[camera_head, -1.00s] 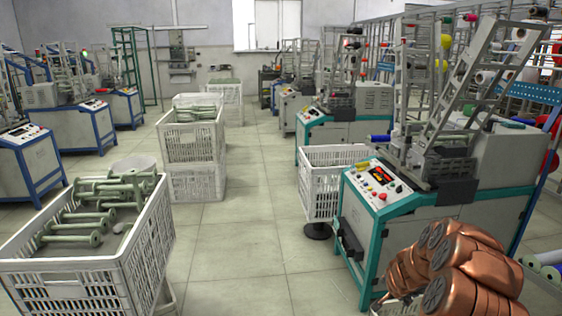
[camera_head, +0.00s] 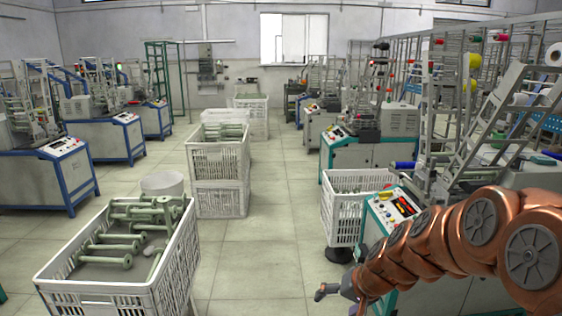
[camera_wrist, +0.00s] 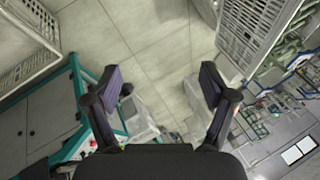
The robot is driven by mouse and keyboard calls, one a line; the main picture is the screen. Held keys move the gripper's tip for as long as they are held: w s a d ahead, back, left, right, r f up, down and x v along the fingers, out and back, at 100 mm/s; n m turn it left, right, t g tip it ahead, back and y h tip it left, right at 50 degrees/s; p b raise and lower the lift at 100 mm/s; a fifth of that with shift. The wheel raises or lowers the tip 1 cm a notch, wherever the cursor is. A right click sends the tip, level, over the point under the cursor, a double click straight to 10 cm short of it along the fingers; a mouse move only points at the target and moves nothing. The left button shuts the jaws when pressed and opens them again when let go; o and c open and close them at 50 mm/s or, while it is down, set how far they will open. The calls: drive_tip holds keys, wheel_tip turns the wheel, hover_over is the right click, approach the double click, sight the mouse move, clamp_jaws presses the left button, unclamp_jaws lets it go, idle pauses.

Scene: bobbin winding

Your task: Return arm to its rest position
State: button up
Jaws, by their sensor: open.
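My copper-coloured arm reaches in from the right edge of the head view, in front of the nearest teal-framed winding machine (camera_head: 392,212). My gripper (camera_head: 325,291) is at its end, low and right of centre, over the aisle floor. In the wrist view my gripper (camera_wrist: 162,88) has its two dark fingers spread wide apart.
A white crate (camera_head: 178,265) of pale green bobbins stands at the lower left. Stacked white crates (camera_head: 218,180) stand further up the aisle. Another crate (camera_head: 343,215) is beside the teal machine. Blue-framed machines (camera_head: 48,175) line the left. The central aisle floor (camera_head: 275,225) is clear.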

drive_tip(key=s+r+n+g+p, duration=0.1)
drive_tip(key=s+r+p, duration=0.1)
drive_tip(key=s, duration=0.6)
drive_tip(key=s+a+r+n+g+h+p, duration=0.1)
drive_tip(key=s+r+g+p, duration=0.1)
drive_tip(key=s+r, duration=0.3)
drive_tip(key=s, duration=0.3)
drive_tip(key=shift+r, duration=0.2)
drive_tip(key=s+d+r+g+h+p, duration=0.1)
drive_tip(key=s+d, duration=0.1)
drive_tip(key=s, duration=0.3)
drive_tip(key=s+d+r+g+h+p, duration=0.1)
drive_tip(key=s+d+r, duration=0.1)
drive_tip(key=s, duration=0.4)
drive_tip(key=s+d+r+g+h+p, duration=0.1)
drive_tip(key=s+d+r+p, duration=0.1)
drive_tip(key=s, duration=0.3)
drive_tip(key=shift+s+n, duration=0.15)
drive_tip(key=shift+n, duration=0.25)
